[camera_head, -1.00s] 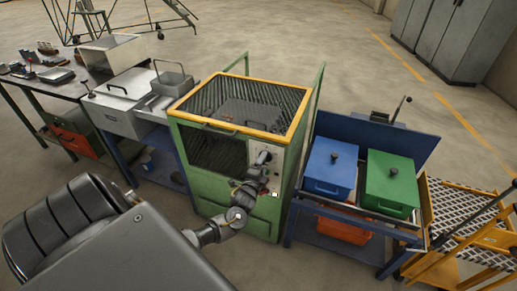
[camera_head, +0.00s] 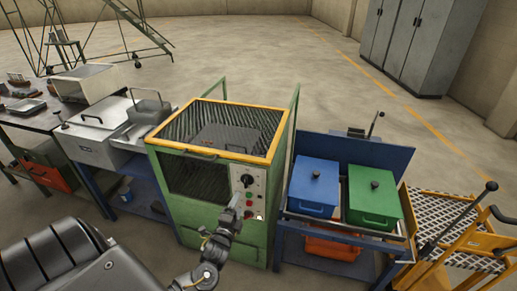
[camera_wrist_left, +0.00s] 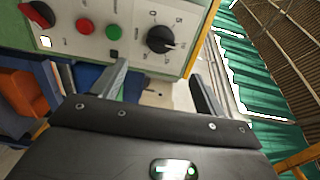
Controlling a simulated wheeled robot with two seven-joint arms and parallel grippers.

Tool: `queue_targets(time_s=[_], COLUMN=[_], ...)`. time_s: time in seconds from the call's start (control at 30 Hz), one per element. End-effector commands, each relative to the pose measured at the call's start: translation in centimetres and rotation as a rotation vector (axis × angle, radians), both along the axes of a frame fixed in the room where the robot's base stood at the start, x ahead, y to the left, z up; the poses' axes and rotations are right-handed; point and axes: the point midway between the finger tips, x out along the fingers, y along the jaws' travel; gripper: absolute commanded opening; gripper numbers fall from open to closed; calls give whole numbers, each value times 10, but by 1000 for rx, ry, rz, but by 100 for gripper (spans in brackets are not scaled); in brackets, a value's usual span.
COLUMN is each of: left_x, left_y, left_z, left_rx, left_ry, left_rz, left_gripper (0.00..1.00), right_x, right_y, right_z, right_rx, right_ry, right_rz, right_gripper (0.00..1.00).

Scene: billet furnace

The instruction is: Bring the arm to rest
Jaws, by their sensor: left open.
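My left arm comes in from the bottom left of the head view. My left gripper (camera_head: 232,212) is in front of the control panel of the green furnace cabinet (camera_head: 190,220). In the left wrist view the gripper (camera_wrist_left: 160,88) has its two fingers spread apart with nothing between them. The panel (camera_wrist_left: 130,25) shows there with a black knob (camera_wrist_left: 160,39), a red button (camera_wrist_left: 84,26) and a green button (camera_wrist_left: 113,32). The fingers appear apart from the panel. My right gripper is not in view.
Right of the cabinet, a blue box (camera_head: 313,186) and a green box (camera_head: 373,195) sit on a blue stand. A yellow cart (camera_head: 460,262) is at the far right. A grey steel box (camera_head: 92,145) and a dark table (camera_head: 30,120) are left. Open floor lies behind.

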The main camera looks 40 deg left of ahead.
Motion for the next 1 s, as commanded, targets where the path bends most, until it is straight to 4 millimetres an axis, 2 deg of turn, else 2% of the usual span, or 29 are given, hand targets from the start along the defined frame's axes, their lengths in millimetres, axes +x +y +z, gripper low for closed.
queue_targets(time_s=[0.23, 0.33, 0.37, 0.47, 0.53, 0.6, 0.67, 0.7, 0.77, 0.8, 0.87, 0.9, 1.0], left_x=[0, 1, 1, -8, -25, -51, -78, -97, -130, -154, -192, -218, -284], left_y=[0, -1, -3, -5, -8, -12, -17, -21, -29, -35, -45, -52, -73], left_z=[0, -3, -10, -71, -124, -177, -219, -244, -281, -303, -333, -351, -387], left_rx=[-15, -111, -161, -373, -519, -652, -755, -818, -905, -958, -1031, -1075, -1160], left_ry=[-5, -25, -21, 73, 165, 262, 340, 391, 468, 518, 594, 641, 756], left_rz=[0, -4, -11, -10, 21, 73, 127, 168, 234, 283, 358, 410, 534], left_gripper=[73, 73, 73, 73, 73, 73, 73, 73, 73, 73, 73, 73, 73], right_x=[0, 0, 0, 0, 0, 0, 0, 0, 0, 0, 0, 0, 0], right_y=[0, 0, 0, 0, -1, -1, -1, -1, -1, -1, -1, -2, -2], right_z=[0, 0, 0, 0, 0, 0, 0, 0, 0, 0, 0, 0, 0], right_rx=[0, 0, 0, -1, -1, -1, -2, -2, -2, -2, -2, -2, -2], right_ry=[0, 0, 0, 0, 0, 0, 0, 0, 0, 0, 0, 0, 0], right_rz=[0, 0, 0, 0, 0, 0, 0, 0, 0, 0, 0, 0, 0], right_gripper=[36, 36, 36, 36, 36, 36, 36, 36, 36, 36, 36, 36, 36])
